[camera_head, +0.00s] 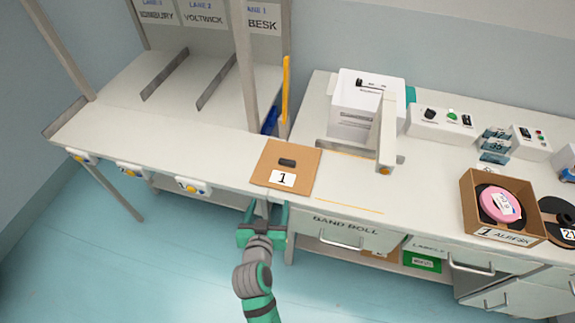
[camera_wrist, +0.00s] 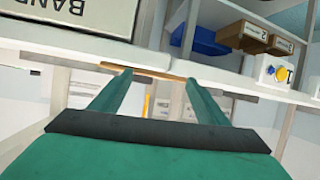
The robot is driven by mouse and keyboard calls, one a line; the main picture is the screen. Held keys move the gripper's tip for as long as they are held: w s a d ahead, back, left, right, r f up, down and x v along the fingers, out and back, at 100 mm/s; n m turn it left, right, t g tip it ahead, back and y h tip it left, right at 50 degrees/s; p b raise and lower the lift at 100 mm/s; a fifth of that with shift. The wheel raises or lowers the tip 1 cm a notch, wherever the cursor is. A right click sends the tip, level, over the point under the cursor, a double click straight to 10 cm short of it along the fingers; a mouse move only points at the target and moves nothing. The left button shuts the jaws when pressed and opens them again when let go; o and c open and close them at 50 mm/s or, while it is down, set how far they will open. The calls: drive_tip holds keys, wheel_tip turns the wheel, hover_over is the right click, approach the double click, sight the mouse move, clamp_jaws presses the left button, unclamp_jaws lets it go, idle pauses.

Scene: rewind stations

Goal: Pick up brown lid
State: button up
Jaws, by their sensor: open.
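The brown lid (camera_head: 300,158) is a flat square panel with a dark handle and a white label reading 1. It lies on the counter at its front edge in the head view. In the wrist view a thin brown strip (camera_wrist: 142,70), which looks like the lid's front edge seen edge-on, shows by the fingertips. My gripper (camera_head: 264,208) is just in front of and below the lid's front edge. It also shows in the wrist view (camera_wrist: 158,77), its green fingers spread with nothing held. Whether a fingertip touches the lid I cannot tell.
A white machine (camera_head: 362,108) stands behind and right of the lid. An open brown box (camera_head: 512,238) with a pink roll is at the right. A yellow post (camera_head: 286,92) rises behind the lid. The band roll drawer (camera_head: 345,232) is below the counter, right of my gripper.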

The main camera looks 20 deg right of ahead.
sight(287, 162)
drive_tip(key=w+d+r+m, duration=0.1)
drive_tip(key=w+d+r+h, duration=0.1)
drive_tip(key=w+r, duration=0.1)
drive_tip(key=w+d+r+m+g+h, duration=0.1)
drive_tip(key=w+r, duration=0.1)
drive_tip(key=shift+w+d+r+m, duration=0.15)
drive_tip(key=shift+d+r+m, duration=0.05)
drive_tip(key=shift+d+m, duration=0.1)
drive_tip(key=x, duration=0.5)
drive_tip(key=shift+d, duration=0.15)
drive_tip(key=x, duration=0.4)
drive_tip(key=shift+d+f, duration=0.15)
drive_tip(key=shift+d, duration=0.15)
drive_tip(key=shift+w+d+f, duration=0.25)
drive_tip(key=shift+w+d, duration=0.05)
drive_tip(key=shift+w, duration=0.05)
drive_tip(key=shift+c, duration=0.6)
drive_tip(key=c, duration=1)
